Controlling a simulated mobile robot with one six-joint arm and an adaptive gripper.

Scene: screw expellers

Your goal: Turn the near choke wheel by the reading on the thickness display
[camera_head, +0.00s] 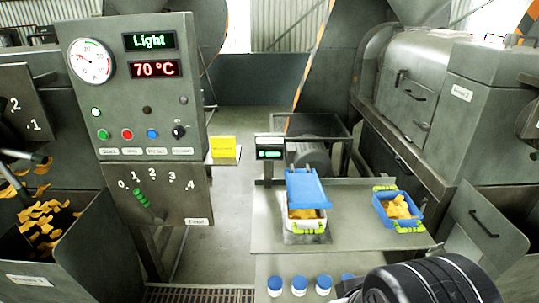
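A dark round wheel-like part (5,128) is cut off by the left edge, on a dark plate marked 1 and 2. Another dark round part (529,120) is cut off by the right edge, on the machine there. I cannot tell which is the near choke wheel. A grey control panel carries a green-lettered display (149,41) reading "Light" and a red display (154,69) reading "70 °C". The black end of my arm, with my gripper (352,291), is at the bottom right, apart from both round parts. Its fingers cannot be made out clearly.
Below the panel, a green-marked lever (142,198) sits on a 0–4 scale. Yellow flakes (43,214) lie in the left bin. A table (345,225) bears a small scale display (270,154), a blue-lidded container (307,190) and a blue basket (404,229). Several blue-capped jars (299,286) stand in front.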

